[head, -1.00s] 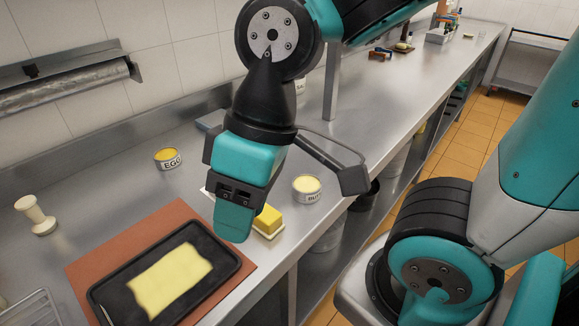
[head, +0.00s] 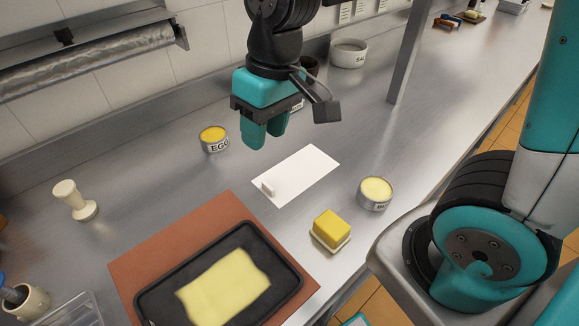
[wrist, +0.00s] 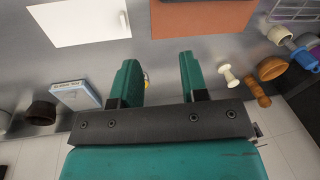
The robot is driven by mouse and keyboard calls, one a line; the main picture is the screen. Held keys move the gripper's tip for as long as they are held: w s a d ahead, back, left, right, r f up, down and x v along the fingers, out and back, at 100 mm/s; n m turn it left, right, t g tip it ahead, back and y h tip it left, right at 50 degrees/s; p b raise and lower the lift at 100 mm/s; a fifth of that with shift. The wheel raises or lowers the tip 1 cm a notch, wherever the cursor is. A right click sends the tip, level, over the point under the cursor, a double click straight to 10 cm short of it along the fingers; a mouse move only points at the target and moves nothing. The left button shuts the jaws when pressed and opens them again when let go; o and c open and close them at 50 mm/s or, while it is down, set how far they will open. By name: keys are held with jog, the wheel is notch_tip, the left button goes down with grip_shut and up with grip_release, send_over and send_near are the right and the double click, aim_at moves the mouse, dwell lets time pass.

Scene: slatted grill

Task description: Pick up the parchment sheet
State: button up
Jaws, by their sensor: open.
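The parchment sheet, a flat white rectangle (head: 300,174), lies on the steel counter between the two tins. A small white tab (head: 267,189) stands up near its left end. The sheet also shows at the top left of the wrist view (wrist: 75,25), with its tab (wrist: 122,20) near its right edge. My gripper (head: 264,134) hangs above the counter, behind the sheet and apart from it in the head view. In the wrist view its two teal fingers (wrist: 158,68) are spread with nothing between them.
A dark tray (head: 167,301) with a pale yellow slab (head: 225,290) sits on a brown mat (head: 140,258). A yellow tin (head: 213,138), a second tin (head: 375,192) and a butter block (head: 331,228) stand around the sheet. A metal post (head: 412,55) rises at the right.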

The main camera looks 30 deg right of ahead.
jog(key=m+h, duration=0.2)
send_over(268, 185)
notch_tip(268, 185, down, 6)
notch_tip(268, 185, down, 11)
jog(key=p, duration=0.3)
jog(key=shift+w+a, duration=0.1)
jog(key=shift+w, duration=0.05)
jog(key=shift+f+p, duration=1.25)
jog(key=shift+f, duration=1.85)
grip_shut()
